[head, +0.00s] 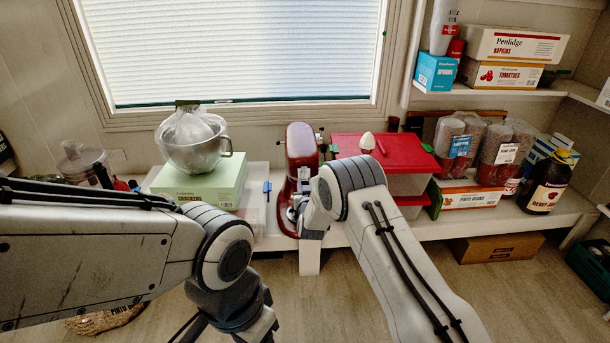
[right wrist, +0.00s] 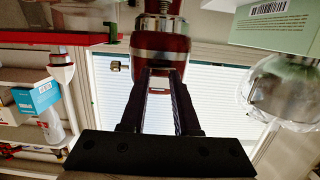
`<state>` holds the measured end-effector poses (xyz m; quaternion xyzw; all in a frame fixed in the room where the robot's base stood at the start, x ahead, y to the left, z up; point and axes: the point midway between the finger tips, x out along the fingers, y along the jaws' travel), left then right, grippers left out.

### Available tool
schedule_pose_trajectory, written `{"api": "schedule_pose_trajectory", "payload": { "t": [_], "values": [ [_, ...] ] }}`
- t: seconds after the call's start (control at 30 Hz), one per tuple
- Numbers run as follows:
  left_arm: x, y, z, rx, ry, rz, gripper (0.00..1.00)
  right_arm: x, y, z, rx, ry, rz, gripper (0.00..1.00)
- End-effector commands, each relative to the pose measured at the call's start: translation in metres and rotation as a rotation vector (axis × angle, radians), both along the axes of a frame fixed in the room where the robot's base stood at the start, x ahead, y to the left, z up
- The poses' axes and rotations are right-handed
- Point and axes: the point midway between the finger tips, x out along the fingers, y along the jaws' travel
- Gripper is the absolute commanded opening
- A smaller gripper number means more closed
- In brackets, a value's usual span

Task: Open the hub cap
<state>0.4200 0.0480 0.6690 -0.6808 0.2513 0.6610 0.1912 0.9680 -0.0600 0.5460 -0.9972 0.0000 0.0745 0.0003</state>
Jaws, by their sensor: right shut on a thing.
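The red stand mixer (head: 301,148) stands on the counter below the window. My right gripper (head: 297,203) is at the mixer's front end, partly hidden by my own arm. In the right wrist view, the mixer head (right wrist: 160,45) appears upside down, with a silver band and a small silver knob (right wrist: 123,66) at its side. My right gripper (right wrist: 161,72) has its fingertips at the end of the head, shut on the hub cap. The fingers hide most of the cap, so I cannot tell whether it is tilted.
A green box (head: 203,184) with a metal bowl (head: 194,152) in clear wrap stands left of the mixer. Red-lidded containers (head: 385,152) stand close to its right. A small blue item (head: 267,190) is on the counter. Shelves with boxes are at the right.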

Motion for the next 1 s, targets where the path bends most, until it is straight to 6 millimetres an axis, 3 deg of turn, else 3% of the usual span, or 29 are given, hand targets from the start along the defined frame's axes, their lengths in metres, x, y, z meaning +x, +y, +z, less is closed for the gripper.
{"api": "schedule_pose_trajectory", "payload": {
  "t": [0.03, 0.2, 0.67, 0.7, 0.77, 0.8, 1.0],
  "values": [
    [-0.0001, 0.0000, 0.0092, 0.000, 0.000, 0.000, 0.50, -0.0016, 0.0007, 0.0044, -0.001, 0.022, 0.001, 0.00],
    [-0.0001, 0.0000, 0.0165, 0.000, 0.000, 0.000, 0.50, -0.0027, 0.0006, 0.0036, -0.001, 0.067, 0.001, 0.00],
    [-0.0001, 0.0000, 0.0175, 0.000, 0.000, 0.000, 0.50, -0.0030, 0.0006, 0.0018, -0.002, 0.084, 0.001, 0.00],
    [0.0000, 0.0001, 0.0175, 0.000, 0.000, 0.000, 0.50, -0.0030, 0.0006, 0.0018, -0.002, 0.084, 0.001, 0.34],
    [0.0000, 0.0001, 0.0175, 0.000, 0.000, 0.000, 0.50, -0.0029, 0.0006, 0.0017, -0.002, 0.083, 0.001, 0.56],
    [0.0000, 0.0001, 0.0175, 0.000, 0.000, 0.000, 0.50, -0.0027, 0.0006, 0.0020, -0.002, 0.083, 0.001, 0.60],
    [0.0000, 0.0000, 0.0176, 0.000, 0.000, 0.000, 0.50, -0.0023, 0.0003, 0.0032, -0.001, 0.080, 0.001, 0.60]
  ]
}}
